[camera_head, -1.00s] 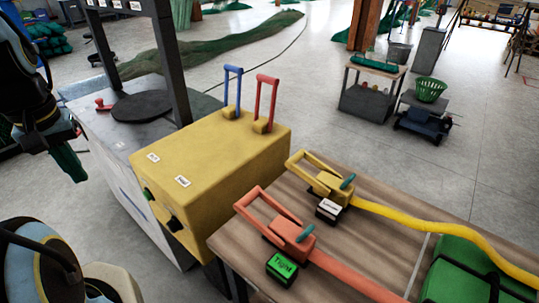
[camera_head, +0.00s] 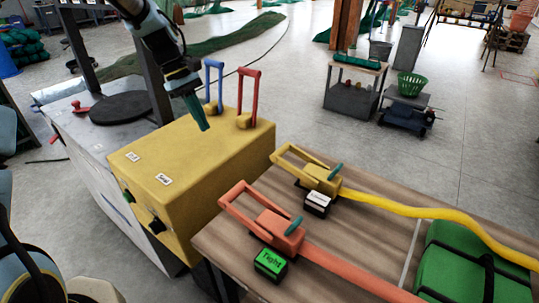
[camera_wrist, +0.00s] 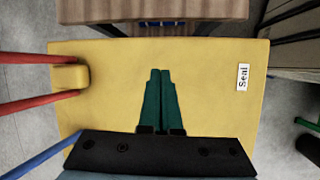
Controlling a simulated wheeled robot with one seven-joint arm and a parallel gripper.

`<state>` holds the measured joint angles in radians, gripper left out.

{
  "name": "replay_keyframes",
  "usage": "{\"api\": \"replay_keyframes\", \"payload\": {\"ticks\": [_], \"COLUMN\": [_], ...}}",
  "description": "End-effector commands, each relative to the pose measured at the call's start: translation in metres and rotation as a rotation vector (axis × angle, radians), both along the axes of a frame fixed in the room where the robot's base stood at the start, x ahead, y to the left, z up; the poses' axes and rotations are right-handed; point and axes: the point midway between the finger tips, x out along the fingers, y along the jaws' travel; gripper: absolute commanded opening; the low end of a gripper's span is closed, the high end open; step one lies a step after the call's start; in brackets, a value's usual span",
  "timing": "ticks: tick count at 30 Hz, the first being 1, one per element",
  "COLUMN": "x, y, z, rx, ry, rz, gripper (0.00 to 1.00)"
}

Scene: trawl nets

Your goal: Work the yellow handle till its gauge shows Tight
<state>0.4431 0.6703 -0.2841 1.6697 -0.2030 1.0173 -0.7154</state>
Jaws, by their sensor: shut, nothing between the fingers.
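The yellow handle (camera_head: 300,158) is a yellow ratchet lever on the wooden table, with a yellow strap (camera_head: 400,207) running right. Its gauge (camera_head: 318,200) is a small dark box with a white face; its word is too small to read. Beside it is an orange-red handle (camera_head: 240,203), whose gauge (camera_head: 270,263) is green and reads "Tight". My gripper (camera_head: 204,128) is above the yellow box, well left of the yellow handle. Its green fingers are together and empty, as the wrist view (camera_wrist: 160,72) also shows.
The yellow box (camera_head: 200,160) carries a blue lever (camera_head: 213,85) and a red lever (camera_head: 248,98) close to my gripper. A green bundle (camera_head: 475,265) lies at the table's right. The wooden table (camera_head: 350,240) is bare between the straps.

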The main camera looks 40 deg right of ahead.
Motion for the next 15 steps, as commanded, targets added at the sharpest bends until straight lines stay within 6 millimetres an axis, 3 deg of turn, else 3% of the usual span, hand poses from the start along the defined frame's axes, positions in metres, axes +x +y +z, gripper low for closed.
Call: {"api": "replay_keyframes", "payload": {"ticks": [1,6,10,15], "x": [-0.007,-0.032,-0.045,-0.051], "y": [-0.027,-0.089,-0.115,-0.126], "z": [-0.010,-0.020,-0.024,-0.024], "rx": [-0.001,0.015,0.030,0.036], "ry": [0.047,0.183,0.247,0.278], "rz": [0.006,0.045,0.062,0.070], "gripper": [0.00,0.00,0.00,0.00]}}
